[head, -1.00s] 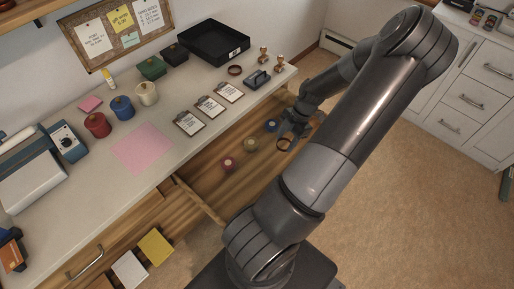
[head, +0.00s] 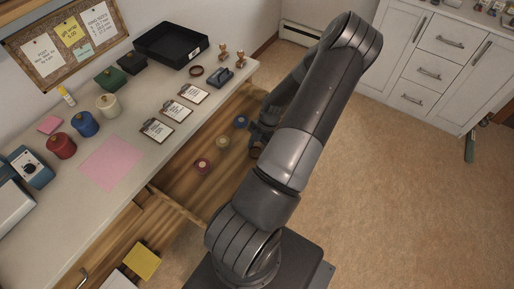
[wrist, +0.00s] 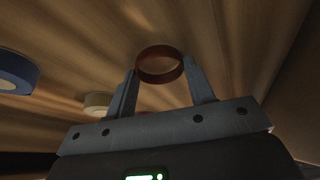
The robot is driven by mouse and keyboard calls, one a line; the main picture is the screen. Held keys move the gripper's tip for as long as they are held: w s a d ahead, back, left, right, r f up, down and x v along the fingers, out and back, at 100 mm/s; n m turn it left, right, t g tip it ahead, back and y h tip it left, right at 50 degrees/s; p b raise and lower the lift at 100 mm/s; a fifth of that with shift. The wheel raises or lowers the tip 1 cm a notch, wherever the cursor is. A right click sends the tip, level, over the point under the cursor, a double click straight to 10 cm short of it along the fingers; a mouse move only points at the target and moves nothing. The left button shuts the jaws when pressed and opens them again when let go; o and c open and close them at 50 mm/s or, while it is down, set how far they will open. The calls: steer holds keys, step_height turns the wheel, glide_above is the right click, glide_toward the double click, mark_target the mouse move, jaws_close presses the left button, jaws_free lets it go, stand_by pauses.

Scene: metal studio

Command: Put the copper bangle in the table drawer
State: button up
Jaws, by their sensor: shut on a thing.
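The copper bangle (wrist: 160,77) is a reddish-brown ring held between the two fingertips of my gripper (wrist: 160,88) in the wrist view. Wood planks of the open table drawer (head: 180,178) fill the background there. In the head view my gripper (head: 262,133) is at the right part of the open drawer, partly hidden behind my arm. The bangle (head: 256,153) shows as a small dark ring just below the fingers. The gap between bangle and drawer floor is hard to judge.
Another dark ring (head: 196,71) lies on the tabletop (head: 120,135) near a black tray (head: 171,43).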

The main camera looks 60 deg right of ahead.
steer(key=shift+f, duration=0.1)
steer(key=o, duration=1)
steer(key=shift+c, duration=0.2)
steer(key=v, duration=1.2)
